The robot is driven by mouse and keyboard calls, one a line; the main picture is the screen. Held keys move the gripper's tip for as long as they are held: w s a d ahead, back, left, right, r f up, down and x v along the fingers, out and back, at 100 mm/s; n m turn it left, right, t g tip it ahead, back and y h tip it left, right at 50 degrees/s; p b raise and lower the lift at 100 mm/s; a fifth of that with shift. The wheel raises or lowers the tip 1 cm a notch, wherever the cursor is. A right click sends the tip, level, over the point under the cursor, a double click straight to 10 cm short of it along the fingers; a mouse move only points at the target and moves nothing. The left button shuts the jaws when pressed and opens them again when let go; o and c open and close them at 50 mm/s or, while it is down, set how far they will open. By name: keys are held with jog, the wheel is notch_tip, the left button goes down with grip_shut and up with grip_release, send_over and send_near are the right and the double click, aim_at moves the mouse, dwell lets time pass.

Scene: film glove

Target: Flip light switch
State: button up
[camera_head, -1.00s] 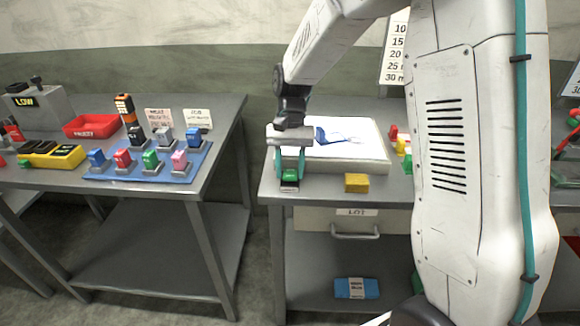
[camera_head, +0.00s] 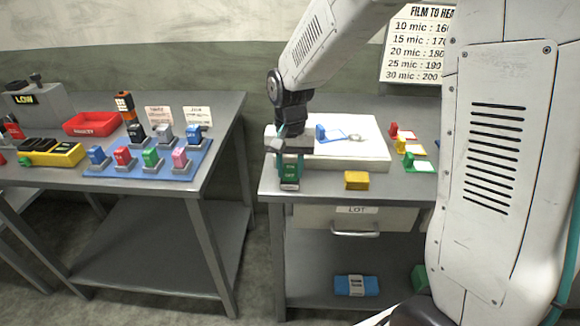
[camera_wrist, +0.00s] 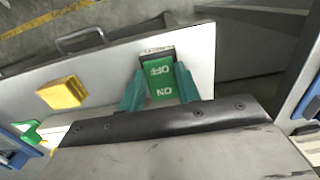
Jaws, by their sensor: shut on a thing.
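The light switch (camera_head: 290,178) is a green rocker at the front left corner of the right-hand table. My gripper (camera_head: 290,163) is at the switch. In the wrist view the teal fingers of my gripper (camera_wrist: 159,70) stand on either side of the rocker, shut on it. The finger contact is partly hidden in the head view.
A yellow block (camera_head: 356,180) sits right of the switch on the table edge. A white board (camera_head: 350,155) lies behind it. A drawer (camera_head: 345,219) is below. A left-hand table (camera_head: 200,110) holds a blue tray (camera_head: 128,172) with several coloured blocks.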

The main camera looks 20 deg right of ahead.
aim_at(290, 174)
jog(key=o, duration=1)
notch_tip(290, 174, up, 8)
jog(key=shift+w+f, duration=0.1)
jog(key=s+d+r+n, duration=0.1)
jog(key=s+r, duration=0.1)
jog(key=s, duration=0.7)
jog(key=s+d+r+n+t, duration=0.1)
jog(key=s+d+r+n, duration=0.1)
jog(key=s, duration=0.7)
jog(key=s+d+r+n, duration=0.1)
jog(key=s+r+n, duration=0.1)
jog(key=s, duration=0.6)
jog(key=shift+s+d+r+t, duration=0.15)
jog(key=shift+s+d+t, duration=0.25)
